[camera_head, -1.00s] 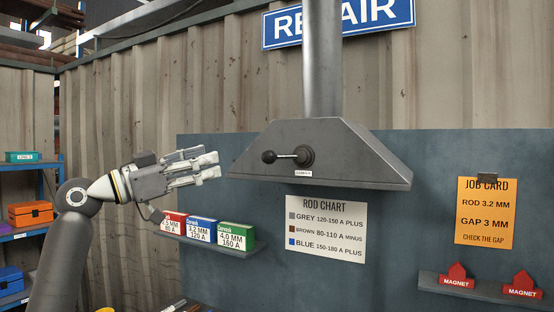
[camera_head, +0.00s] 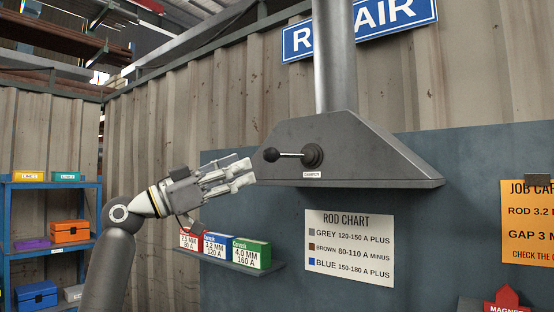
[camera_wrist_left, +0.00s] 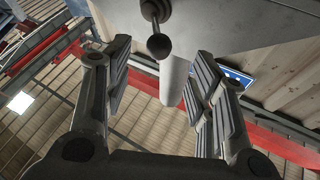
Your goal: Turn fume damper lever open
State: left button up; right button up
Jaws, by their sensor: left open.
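The fume damper lever (camera_head: 290,155) is a dark rod with a black ball knob on a round hub, on the front of the grey fume hood (camera_head: 360,143). The rod points left, roughly level, with a small damper label below the hub. My left gripper (camera_head: 248,172) is open and empty, just left of and slightly below the knob, not touching it. In the left wrist view the knob (camera_wrist_left: 159,46) shows ahead, beyond and between the two open fingers (camera_wrist_left: 155,90). My right gripper is not in view.
A grey duct (camera_head: 334,55) rises from the hood. A small shelf (camera_head: 245,268) with several rod boxes (camera_head: 250,253) sits below my left gripper. A rod chart (camera_head: 349,247) hangs under the hood. Blue shelving (camera_head: 55,185) stands at far left.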

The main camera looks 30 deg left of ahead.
aim_at(271, 154)
pick_arm(q)
jog(key=p+x, duration=0.4)
jog(key=x, duration=0.4)
jog(key=shift+w+d+r, duration=0.1)
jog(key=shift+r, duration=0.15)
jog(key=shift+w+d, duration=0.1)
jog(key=shift+w, duration=0.05)
jog(key=shift+c, duration=0.3)
grip_shut()
